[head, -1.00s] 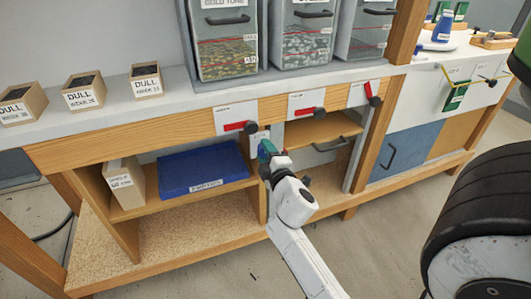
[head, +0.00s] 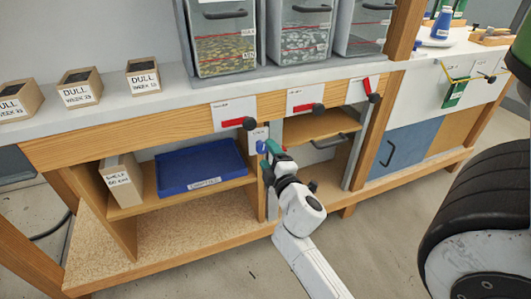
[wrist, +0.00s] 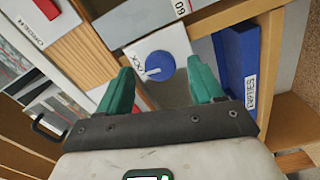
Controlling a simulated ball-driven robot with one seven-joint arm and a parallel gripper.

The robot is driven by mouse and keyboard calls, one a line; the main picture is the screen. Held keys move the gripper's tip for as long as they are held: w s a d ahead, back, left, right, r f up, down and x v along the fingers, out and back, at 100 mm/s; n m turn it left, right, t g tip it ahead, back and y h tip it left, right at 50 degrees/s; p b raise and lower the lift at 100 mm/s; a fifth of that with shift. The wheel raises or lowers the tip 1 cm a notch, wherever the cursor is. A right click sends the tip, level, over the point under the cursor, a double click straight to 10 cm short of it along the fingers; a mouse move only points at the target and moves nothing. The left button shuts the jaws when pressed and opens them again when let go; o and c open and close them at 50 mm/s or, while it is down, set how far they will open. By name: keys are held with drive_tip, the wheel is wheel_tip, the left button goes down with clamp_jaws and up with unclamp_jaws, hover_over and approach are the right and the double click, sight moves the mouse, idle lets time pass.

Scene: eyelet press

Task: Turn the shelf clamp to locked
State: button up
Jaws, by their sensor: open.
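The shelf clamp is a round blue knob with a white pointer mark on a white plate, seen in the wrist view (wrist: 160,65). In the head view the plate is on the post under the bench, with the knob (head: 262,146) partly behind my gripper. My gripper (head: 271,151) has teal fingers and is open in front of the knob. In the wrist view the fingertips (wrist: 160,82) stand on either side of the knob, and I cannot tell whether they touch it.
A blue tray (head: 190,186) sits on the shelf left of the post, beside a cardboard box (head: 122,181). Red levers with black knobs (head: 249,124) line the bench front above. A drawer handle (head: 328,143) is to the right. The floor before the bench is open.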

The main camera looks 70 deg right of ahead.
drive_tip(key=b+v, duration=0.1)
drive_tip(key=v, duration=0.6)
drive_tip(key=shift+s, duration=0.15)
